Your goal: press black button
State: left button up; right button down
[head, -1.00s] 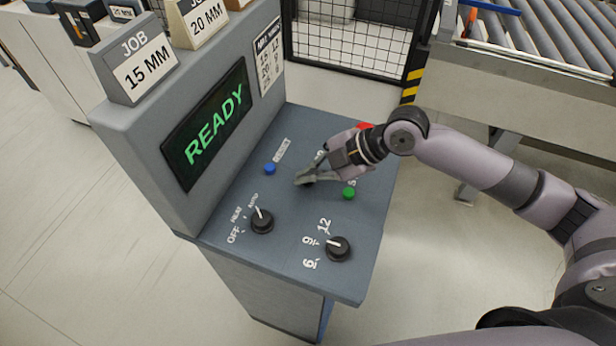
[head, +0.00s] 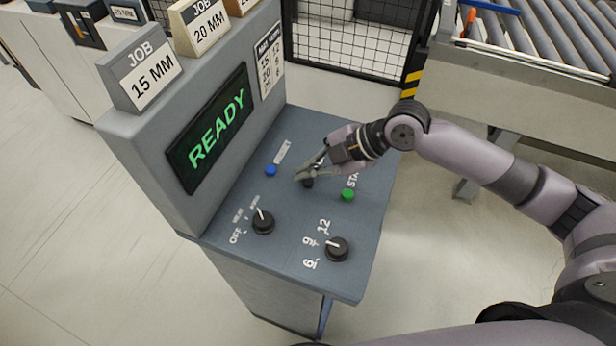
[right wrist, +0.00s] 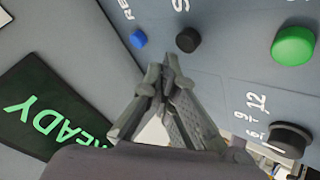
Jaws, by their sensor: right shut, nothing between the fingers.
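The black button (right wrist: 188,40) is a small round cap on the sloped grey-blue panel (head: 310,262). In the right wrist view it lies just beyond my right fingertips (right wrist: 168,72), with the blue button to its left and the green one to its right. In the head view my right gripper (head: 304,174) is shut and empty over the black button (head: 308,183), partly covering it. I cannot tell whether the fingertips touch it. My left gripper is not in view.
Around it on the panel are a blue button (head: 270,170), a green button (head: 347,195) and two black knobs, one (head: 263,222) left and one (head: 338,249) right. The upright display (head: 212,128) reads READY. A roller conveyor (head: 540,50) stands at the back right.

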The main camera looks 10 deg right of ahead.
aim_at(309, 184)
jog(key=shift+r+p, duration=1.7)
jog(key=shift+r, duration=0.65)
jog(key=shift+f, duration=0.1)
